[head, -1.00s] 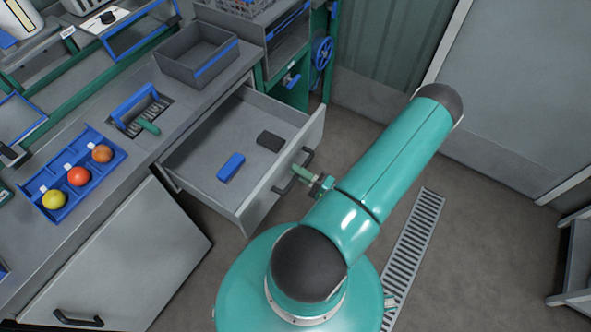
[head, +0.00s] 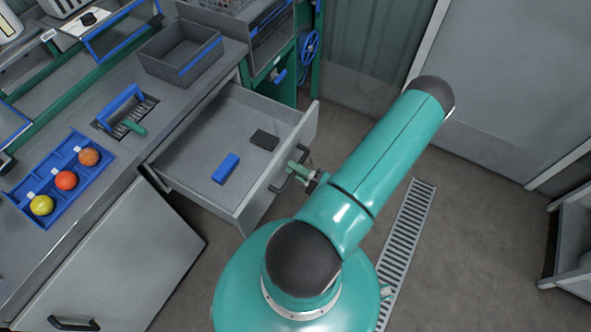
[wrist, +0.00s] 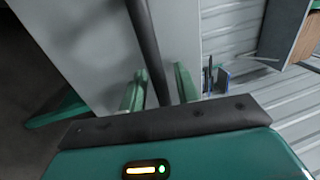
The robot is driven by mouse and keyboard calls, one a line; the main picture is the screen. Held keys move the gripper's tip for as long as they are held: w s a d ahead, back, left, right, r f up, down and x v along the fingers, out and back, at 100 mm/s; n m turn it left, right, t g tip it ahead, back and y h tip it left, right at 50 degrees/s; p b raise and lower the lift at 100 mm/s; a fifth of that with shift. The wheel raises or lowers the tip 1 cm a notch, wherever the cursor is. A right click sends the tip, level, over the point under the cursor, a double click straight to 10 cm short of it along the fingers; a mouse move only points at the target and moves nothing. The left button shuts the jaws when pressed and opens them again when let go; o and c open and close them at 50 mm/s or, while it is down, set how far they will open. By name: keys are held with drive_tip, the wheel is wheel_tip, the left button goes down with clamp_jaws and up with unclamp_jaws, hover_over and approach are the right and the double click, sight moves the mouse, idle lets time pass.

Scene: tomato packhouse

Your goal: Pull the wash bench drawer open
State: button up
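The wash bench drawer (head: 200,150) stands well out from the bench, with its grey interior showing in the head view. A blue block (head: 225,168) and a dark block (head: 264,140) lie inside it. Its dark bar handle (head: 278,187) is on the drawer front. My gripper (head: 297,171) is at the handle, partly hidden by my arm's wrist. In the wrist view the dark handle bar (wrist: 146,40) runs between the green fingers of my gripper (wrist: 158,88).
The wash bench (head: 75,215) carries a blue tray (head: 66,207) with three coloured fruits and a grey bin (head: 160,68). A closed cabinet door (head: 120,265) is below. A floor drain grate (head: 408,240) and open floor lie right of my arm. A grey rack (head: 575,240) stands far right.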

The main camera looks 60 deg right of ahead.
drive_tip(key=s+f, duration=0.2)
drive_tip(key=s, duration=1.1)
drive_tip(key=shift+s+d+f, duration=0.15)
drive_tip(key=shift+s+f, duration=0.15)
drive_tip(key=shift+f, duration=0.05)
